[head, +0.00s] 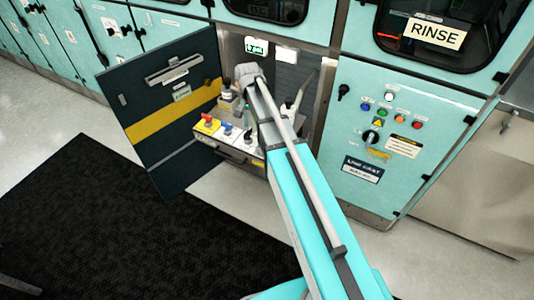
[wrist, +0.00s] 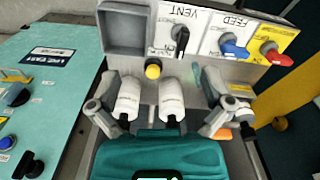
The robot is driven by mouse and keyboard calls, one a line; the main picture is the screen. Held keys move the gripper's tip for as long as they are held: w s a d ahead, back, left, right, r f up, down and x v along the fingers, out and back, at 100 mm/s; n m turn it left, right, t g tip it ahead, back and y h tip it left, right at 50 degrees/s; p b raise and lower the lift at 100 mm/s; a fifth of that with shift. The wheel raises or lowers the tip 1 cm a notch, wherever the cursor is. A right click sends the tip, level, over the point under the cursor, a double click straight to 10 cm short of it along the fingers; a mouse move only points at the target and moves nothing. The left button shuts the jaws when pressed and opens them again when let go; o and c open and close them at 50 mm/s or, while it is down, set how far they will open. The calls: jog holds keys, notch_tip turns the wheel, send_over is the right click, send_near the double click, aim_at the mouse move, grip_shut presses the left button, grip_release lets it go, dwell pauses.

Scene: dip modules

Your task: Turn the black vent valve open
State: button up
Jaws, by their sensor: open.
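The black vent valve (wrist: 182,40) is a small black handle on a white panel marked VENT, at the top middle of the wrist view. Its handle looks slightly tilted, with small lettering beside it. In the head view it is a small dark handle (head: 248,133) on the panel inside the open cabinet, close to my arm. My gripper (wrist: 158,85) is open, its fingers spread left and right below the valve in the wrist view, apart from it.
A blue FEED valve (wrist: 234,50) and a red valve on yellow (wrist: 275,54) are right of the vent valve. White bottles (wrist: 171,97) and a yellow knob (wrist: 153,70) are below the panel. The dark cabinet door (head: 165,150) stands open at left.

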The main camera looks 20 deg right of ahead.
jog(key=s+r+n+p, duration=0.1)
jog(key=s+n, duration=0.5)
jog(key=s, duration=1.3)
jog(key=shift+s+d+n, duration=0.3)
jog(key=shift+s+n, duration=0.05)
jog(key=shift+n, duration=0.05)
jog(key=shift+r, duration=0.1)
